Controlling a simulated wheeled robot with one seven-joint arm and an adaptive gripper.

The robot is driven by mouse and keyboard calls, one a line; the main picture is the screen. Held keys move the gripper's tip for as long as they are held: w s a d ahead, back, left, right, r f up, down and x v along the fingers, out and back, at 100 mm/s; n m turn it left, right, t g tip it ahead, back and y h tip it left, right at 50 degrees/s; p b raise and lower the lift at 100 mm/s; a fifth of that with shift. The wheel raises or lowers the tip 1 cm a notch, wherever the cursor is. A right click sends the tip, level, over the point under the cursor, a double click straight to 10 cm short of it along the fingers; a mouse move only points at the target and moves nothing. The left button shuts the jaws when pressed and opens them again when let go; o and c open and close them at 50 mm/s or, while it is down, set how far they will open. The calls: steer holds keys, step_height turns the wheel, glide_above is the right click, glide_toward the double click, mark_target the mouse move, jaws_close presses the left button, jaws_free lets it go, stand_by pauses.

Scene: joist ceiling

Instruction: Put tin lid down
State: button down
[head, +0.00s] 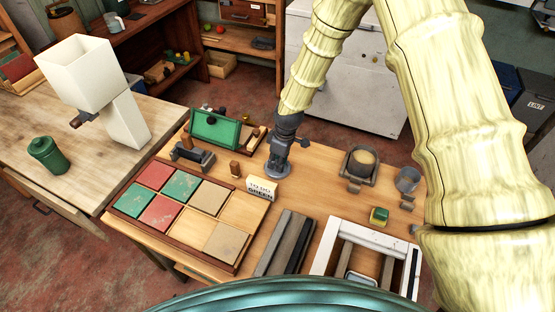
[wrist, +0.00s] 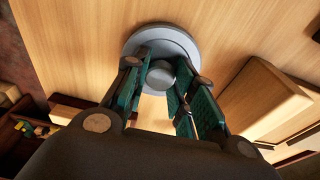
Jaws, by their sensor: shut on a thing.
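The tin lid (wrist: 158,40) is a round grey disc with a raised rim and a central knob. In the wrist view my gripper (wrist: 160,82) has its green-lined fingers closed around the knob. In the head view my gripper (head: 279,165) is low over the middle of the wooden workbench, pointing down. The lid is hard to make out there, and I cannot tell whether it touches the wood. A round dark tin (head: 362,162) with tan contents stands open to the right of my gripper.
A small white lettered block (head: 262,187) is close in front of my gripper. A tray of coloured panels (head: 160,208) lies left. A green-faced box (head: 214,131) stands behind left. Bare wood lies between gripper and tin.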

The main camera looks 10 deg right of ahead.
steer(key=shift+s+r, duration=0.1)
steer(key=shift+s, duration=0.05)
steer(key=c, duration=1.2)
jaws_free()
steer(key=shift+o, duration=0.2)
steer(key=shift+r, duration=0.1)
step_height(320, 180, up, 12)
steer(key=d+b, duration=0.1)
steer(key=b, duration=0.2)
steer(key=shift+s+d, duration=0.2)
steer(key=shift+s, duration=0.2)
